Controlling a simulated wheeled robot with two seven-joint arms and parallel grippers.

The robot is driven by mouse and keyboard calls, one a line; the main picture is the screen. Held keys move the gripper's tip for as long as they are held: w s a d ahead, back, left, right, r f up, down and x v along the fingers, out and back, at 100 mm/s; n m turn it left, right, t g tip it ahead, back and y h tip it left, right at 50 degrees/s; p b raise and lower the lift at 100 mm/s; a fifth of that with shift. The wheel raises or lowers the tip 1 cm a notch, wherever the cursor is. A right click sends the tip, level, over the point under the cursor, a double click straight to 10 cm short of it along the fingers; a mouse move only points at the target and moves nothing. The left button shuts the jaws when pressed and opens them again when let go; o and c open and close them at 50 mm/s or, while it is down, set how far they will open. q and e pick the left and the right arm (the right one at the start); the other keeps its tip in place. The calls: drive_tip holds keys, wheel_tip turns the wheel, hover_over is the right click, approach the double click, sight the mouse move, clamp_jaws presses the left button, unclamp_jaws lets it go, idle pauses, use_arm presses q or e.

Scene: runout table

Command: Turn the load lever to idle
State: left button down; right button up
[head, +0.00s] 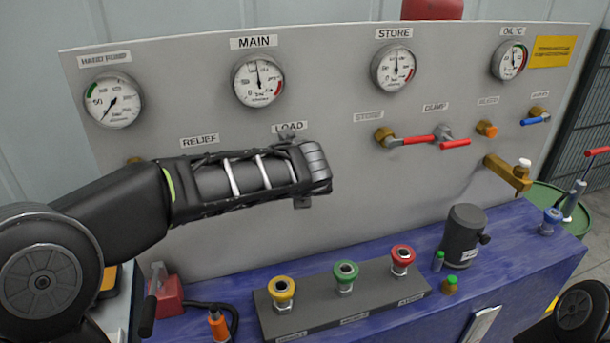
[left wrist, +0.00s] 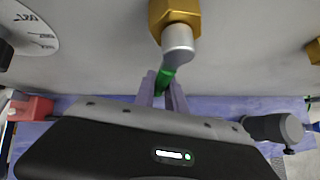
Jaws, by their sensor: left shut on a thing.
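The load lever has a green handle (left wrist: 165,77) on a silver hub (left wrist: 178,40) and a brass valve body (left wrist: 173,14) in the left wrist view. The handle points down and slightly left from the hub. My left gripper (left wrist: 165,88) is shut on the green handle, one finger on each side. In the head view my left arm reaches to the panel below the LOAD label (head: 290,126), and its gripper end (head: 314,170) hides the lever and the fingertips. My right gripper is out of view.
The upright grey panel (head: 340,95) carries several gauges, including MAIN (head: 258,80). Red dump and store levers (head: 418,139) stick out to the right. Below, a blue bench (head: 365,318) bears a manifold with yellow, green and red couplings (head: 345,272) and a dark cylinder (head: 464,235).

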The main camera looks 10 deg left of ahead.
use_arm(q)
drive_tip(key=shift+s+a+f, duration=0.1)
drive_tip(key=shift+f, duration=0.05)
idle(0.3)
drive_tip(key=c, duration=1.4)
unclamp_jaws()
drive_tip(key=v, duration=0.8)
drive_tip(key=shift+b, duration=0.4)
